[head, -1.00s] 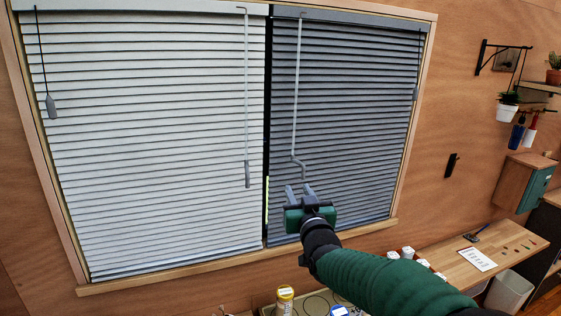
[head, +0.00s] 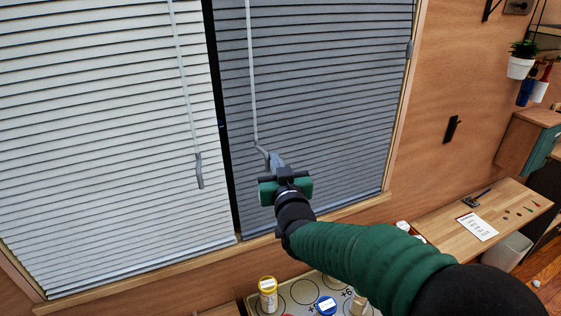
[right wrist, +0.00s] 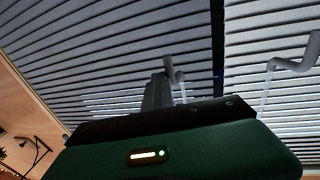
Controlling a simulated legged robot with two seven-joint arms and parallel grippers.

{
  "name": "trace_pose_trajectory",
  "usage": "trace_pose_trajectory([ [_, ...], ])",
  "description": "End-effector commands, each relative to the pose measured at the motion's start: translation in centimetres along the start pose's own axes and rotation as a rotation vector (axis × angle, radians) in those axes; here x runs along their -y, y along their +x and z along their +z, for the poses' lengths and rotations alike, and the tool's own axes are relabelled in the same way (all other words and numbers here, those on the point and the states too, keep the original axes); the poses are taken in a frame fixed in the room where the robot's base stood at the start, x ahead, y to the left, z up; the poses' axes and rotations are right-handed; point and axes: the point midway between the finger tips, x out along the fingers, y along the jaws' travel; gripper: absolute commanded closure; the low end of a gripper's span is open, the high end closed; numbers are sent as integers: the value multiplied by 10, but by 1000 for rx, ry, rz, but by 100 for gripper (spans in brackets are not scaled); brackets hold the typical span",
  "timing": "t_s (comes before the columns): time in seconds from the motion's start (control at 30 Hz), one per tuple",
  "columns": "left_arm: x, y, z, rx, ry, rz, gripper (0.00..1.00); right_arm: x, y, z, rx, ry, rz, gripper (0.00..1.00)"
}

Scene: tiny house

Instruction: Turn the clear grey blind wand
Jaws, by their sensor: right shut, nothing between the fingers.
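A grey wand (head: 251,80) with a cranked lower end hangs in front of the dark blind (head: 320,90). My right gripper (head: 277,160) is shut and empty, with its fingertips close to the wand's bent end, just to its right. In the right wrist view the shut fingers (right wrist: 157,92) are beside the crank end (right wrist: 173,72); I cannot tell whether they touch it. A second grey wand (head: 187,90) hangs in front of the white blind (head: 90,130). My left gripper is not in view.
A wooden sill (head: 150,268) runs below the blinds. A board with a yellow-lidded jar (head: 268,294) and a blue-lidded jar (head: 326,306) lies below my right arm. A wooden desk (head: 500,205) and a potted plant (head: 521,60) are to the right.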

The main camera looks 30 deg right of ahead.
Motion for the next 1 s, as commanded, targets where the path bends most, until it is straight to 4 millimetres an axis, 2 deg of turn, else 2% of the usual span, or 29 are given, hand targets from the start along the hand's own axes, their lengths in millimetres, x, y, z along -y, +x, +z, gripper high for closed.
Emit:
trace_pose_trajectory([
  [0.4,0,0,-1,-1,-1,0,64,-4,2,10,20,3,-6,100],
  [1.0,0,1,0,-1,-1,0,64,-5,1,14,28,3,-5,100],
])
